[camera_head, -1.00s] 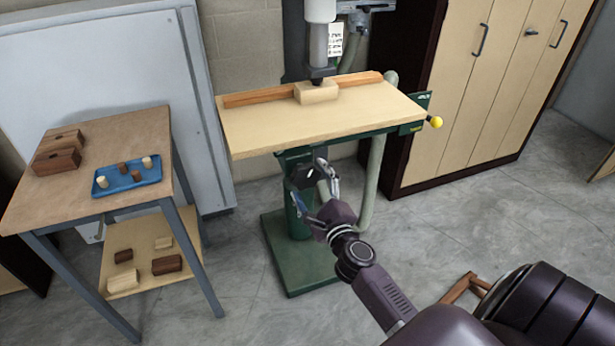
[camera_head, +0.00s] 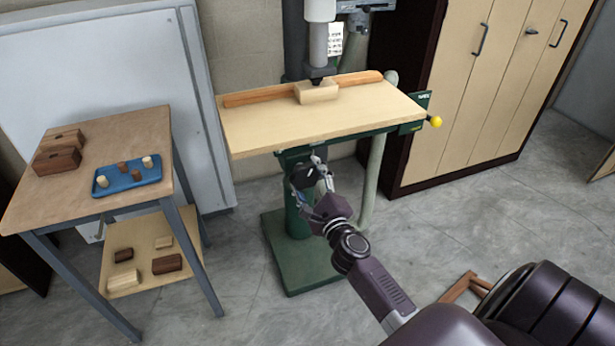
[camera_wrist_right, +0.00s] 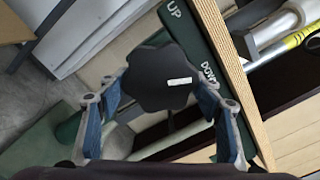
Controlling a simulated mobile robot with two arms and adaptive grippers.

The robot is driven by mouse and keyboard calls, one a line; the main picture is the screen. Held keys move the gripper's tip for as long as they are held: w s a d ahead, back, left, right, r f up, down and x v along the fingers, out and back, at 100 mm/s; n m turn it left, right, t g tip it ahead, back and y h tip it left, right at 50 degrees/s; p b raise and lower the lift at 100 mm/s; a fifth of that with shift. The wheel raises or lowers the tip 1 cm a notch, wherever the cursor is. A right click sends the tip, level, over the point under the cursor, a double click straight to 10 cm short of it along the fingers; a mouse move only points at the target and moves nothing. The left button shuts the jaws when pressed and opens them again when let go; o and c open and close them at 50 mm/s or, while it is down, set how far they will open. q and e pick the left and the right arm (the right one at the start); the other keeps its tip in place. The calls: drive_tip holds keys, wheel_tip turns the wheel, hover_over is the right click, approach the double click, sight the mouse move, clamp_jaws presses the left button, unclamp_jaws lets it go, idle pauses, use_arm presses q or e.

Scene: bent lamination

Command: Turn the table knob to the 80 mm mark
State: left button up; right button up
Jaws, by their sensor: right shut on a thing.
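The table knob is a black lobed knob with a small white mark. It sits under the front edge of the machine table (camera_head: 270,130). In the right wrist view the knob (camera_wrist_right: 158,78) lies between the two blue-padded fingers of my right gripper (camera_wrist_right: 165,110). Beside it a green plate (camera_wrist_right: 195,40) reads UP and DOWN. In the head view my right gripper (camera_head: 312,188) is closed around the knob (camera_head: 304,176) from the front. The 80 mm mark cannot be made out. My left gripper is not in view.
A wooden block (camera_head: 317,92) and an orange-brown fence (camera_head: 250,97) are on the machine table, under the spindle (camera_head: 318,50). A yellow ball handle (camera_head: 436,122) sticks out at right. A side table (camera_head: 30,195) with a blue tray (camera_head: 150,176) stands left.

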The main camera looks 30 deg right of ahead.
drive_tip(key=shift+n+p, duration=0.35)
drive_tip(key=shift+n, duration=0.15)
drive_tip(key=o, duration=1.1)
drive_tip(key=shift+v, duration=6.05)
drive_tip(key=shift+d, duration=0.15)
